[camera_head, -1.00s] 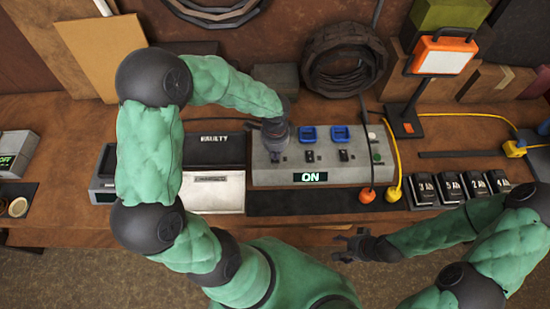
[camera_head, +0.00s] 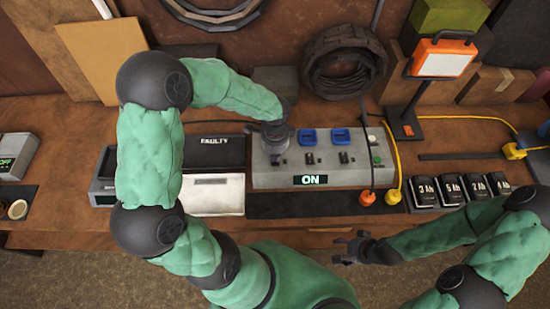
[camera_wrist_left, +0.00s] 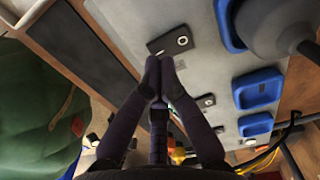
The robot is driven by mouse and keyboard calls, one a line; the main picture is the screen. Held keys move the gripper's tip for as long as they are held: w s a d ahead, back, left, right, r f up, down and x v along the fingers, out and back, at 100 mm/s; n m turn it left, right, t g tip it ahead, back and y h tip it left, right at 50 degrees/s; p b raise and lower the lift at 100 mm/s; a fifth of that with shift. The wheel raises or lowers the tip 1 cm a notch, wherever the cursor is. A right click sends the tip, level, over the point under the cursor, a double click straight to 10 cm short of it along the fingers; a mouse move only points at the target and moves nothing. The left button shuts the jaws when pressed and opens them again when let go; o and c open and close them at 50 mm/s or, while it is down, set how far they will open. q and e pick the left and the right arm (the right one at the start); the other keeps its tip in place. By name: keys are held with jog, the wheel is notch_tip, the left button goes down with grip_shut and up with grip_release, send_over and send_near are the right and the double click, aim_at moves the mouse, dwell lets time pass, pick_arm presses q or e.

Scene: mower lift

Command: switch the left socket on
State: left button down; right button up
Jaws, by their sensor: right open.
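The grey socket box (camera_head: 335,178) stands on the bench with a lit ON display (camera_head: 311,179). Its middle and right blue sockets (camera_head: 308,136) (camera_head: 340,135) show in the head view; my left gripper (camera_head: 278,160) covers its left part. In the left wrist view the left blue socket (camera_wrist_left: 227,24) is partly visible beside a dark switch plate (camera_wrist_left: 165,42). My left gripper's fingertips (camera_wrist_left: 160,63) are together just below that plate, with nothing between them. Whether they touch it, I cannot tell. My right gripper (camera_head: 350,248) is open and empty in front of the bench.
A black and white unit marked FAULTY (camera_head: 215,170) lies left of the box. An orange plug (camera_head: 367,198) and a yellow cable (camera_head: 396,160) are at its right. Several batteries (camera_head: 475,188) and an orange lamp (camera_head: 441,58) stand further right.

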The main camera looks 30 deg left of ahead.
aim_at(275, 163)
pick_arm(q)
jog(key=shift+f+b, duration=0.85)
jog(key=shift+f, duration=0.25)
dwell(1.1)
jog(key=shift+r, duration=0.15)
jog(key=shift+r+p, duration=3)
jog(key=shift+r, duration=0.45)
jog(key=shift+f, duration=0.1)
